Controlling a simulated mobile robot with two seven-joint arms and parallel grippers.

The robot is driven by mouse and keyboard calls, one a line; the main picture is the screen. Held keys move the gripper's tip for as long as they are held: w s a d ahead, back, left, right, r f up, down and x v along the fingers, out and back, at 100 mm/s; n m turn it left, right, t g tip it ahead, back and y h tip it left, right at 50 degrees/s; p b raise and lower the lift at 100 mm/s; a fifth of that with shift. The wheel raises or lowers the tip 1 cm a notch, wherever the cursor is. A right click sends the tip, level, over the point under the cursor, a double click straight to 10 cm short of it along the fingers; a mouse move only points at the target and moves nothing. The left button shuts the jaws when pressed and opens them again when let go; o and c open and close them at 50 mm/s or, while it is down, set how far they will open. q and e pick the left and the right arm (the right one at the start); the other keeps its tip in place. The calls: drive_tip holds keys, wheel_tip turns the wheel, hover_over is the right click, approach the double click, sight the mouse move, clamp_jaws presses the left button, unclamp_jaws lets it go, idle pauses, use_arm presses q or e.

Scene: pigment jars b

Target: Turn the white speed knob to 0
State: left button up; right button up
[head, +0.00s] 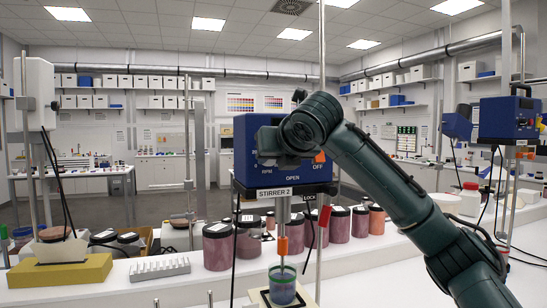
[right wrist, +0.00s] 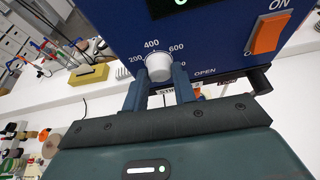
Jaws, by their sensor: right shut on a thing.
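The white speed knob (right wrist: 158,66) is on the front of the blue stirrer (right wrist: 215,35), in the right wrist view. Marks 200, 400 and 600 show around it; other marks are partly hidden by my fingers. I cannot make out a pointer on the knob. My right gripper (right wrist: 160,76) is shut on the knob, one finger on each side. In the head view my right gripper (head: 268,146) covers the knob on the stirrer (head: 245,165) labelled STIRRER 2. My left gripper is not in view.
An orange switch (right wrist: 268,33) is right of the knob. Dark-lidded pigment jars (head: 218,247) stand in a row behind. A yellow block (head: 60,272) and a white rack (head: 160,269) are at left. Another stirrer (head: 508,118) is at right.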

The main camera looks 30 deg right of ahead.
drive_tip(key=o, duration=1)
use_arm(q)
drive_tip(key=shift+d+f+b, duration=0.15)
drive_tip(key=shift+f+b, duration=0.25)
drive_tip(key=shift+b, duration=0.55)
use_arm(e)
drive_tip(key=v, duration=1.3)
drive_tip(key=shift+r, duration=0.15)
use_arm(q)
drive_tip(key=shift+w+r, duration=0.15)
